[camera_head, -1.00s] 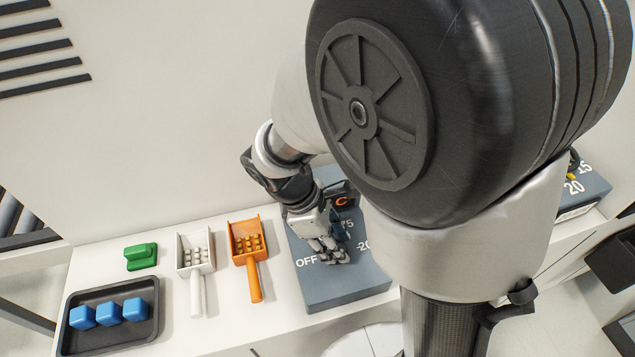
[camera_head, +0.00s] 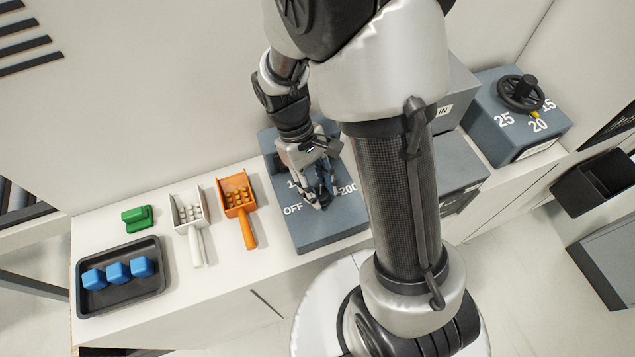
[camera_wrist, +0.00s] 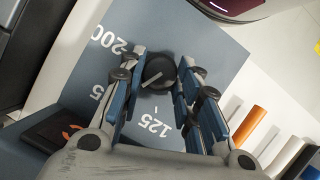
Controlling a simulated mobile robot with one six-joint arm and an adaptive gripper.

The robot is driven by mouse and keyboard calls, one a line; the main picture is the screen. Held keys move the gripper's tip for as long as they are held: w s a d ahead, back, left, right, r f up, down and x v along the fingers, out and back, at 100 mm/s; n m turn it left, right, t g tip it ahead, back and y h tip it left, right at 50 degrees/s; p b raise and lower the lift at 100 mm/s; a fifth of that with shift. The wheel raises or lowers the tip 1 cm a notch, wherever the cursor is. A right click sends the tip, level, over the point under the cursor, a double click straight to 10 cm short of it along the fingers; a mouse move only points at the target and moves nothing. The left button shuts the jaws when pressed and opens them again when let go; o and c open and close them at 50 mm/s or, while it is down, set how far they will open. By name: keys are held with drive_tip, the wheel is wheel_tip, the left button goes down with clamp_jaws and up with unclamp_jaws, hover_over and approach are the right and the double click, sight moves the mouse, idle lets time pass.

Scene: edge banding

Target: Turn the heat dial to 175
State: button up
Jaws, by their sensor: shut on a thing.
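The heat dial (camera_wrist: 158,73) is a dark round knob with a pale pointer line, on a blue-grey block (camera_head: 322,238). In the wrist view the line slants to the lower left, between 125 and a partly hidden number ending in 5. The 200 mark is at the upper left. My gripper (camera_wrist: 154,82) is shut on the dial, with a blue-padded finger on each side. In the head view my gripper (camera_head: 322,199) stands over the block and hides the dial; OFF and 200 show beside it.
An orange scoop (camera_head: 238,195), a white scoop (camera_head: 190,215), a green block (camera_head: 137,216) and a black tray (camera_head: 110,302) with blue cubes lie left on the white counter. Right are grey boxes (camera_head: 455,165) and another block (camera_head: 490,143) with a black handwheel (camera_head: 521,93).

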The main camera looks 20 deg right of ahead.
drive_tip(key=shift+m, duration=0.6)
drive_tip(key=o, duration=1.1)
drive_tip(key=shift+c, duration=0.2)
drive_tip(key=v, duration=1.2)
drive_tip(key=shift+d, duration=0.25)
drive_tip(key=shift+w, duration=0.1)
